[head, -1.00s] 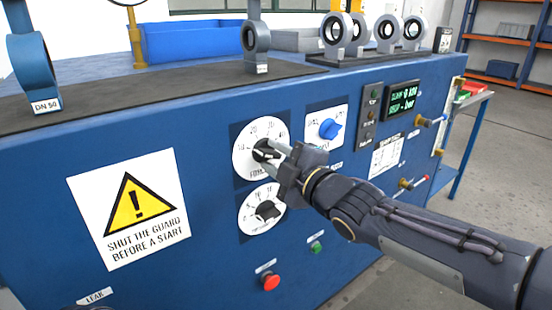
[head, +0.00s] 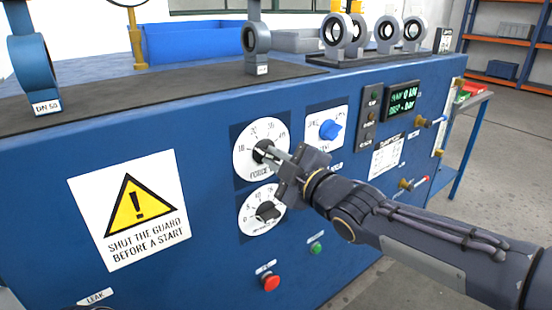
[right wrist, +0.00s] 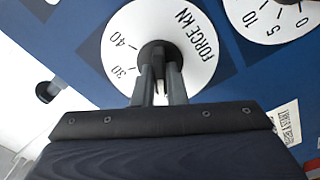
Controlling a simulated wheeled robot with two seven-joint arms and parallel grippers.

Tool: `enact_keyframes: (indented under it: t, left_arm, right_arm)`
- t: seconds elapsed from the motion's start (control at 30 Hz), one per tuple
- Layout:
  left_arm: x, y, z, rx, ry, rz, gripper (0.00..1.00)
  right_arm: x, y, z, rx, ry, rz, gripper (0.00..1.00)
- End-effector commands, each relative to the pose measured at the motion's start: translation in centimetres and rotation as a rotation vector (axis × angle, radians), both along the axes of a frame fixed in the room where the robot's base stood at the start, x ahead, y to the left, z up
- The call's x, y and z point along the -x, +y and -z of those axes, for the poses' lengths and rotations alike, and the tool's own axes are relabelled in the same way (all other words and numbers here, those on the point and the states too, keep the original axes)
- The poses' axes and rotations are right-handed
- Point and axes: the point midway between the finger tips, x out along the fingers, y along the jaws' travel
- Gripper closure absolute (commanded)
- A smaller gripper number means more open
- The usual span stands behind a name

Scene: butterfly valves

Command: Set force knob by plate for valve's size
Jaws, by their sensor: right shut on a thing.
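The black force knob (head: 262,151) sits at the centre of a round white dial (head: 243,160), marked FORCE kN, on the blue cabinet front. My right gripper (head: 272,154) is shut on the knob; the right wrist view shows both fingers (right wrist: 160,88) on it. The knob's pointer is largely hidden by the fingers, so I cannot read its setting. A blue valve (head: 33,70) with a DN 50 tag (head: 46,106) stands at the left on the bench top. The small-print plate (head: 386,156) is on the cabinet's right; its text is unreadable. My left gripper is not in view.
A second dial (head: 250,222) with a black knob lies just below. A blue selector knob (head: 329,130) is to the right, beside a lit display (head: 403,99). A red button (head: 270,282) and a green button (head: 316,248) sit lower. Several grey valves stand on the bench top.

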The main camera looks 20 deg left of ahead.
Motion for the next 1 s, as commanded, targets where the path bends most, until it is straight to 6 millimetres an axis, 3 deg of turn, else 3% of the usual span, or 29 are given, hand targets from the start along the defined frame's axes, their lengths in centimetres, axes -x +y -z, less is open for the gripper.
enact_keyframes:
  t: [1.0]
  left_arm:
    - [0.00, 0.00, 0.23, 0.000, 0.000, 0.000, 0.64]
  right_arm:
    - [-0.07, -0.06, 0.15, -0.586, 0.754, 0.001, 1.00]
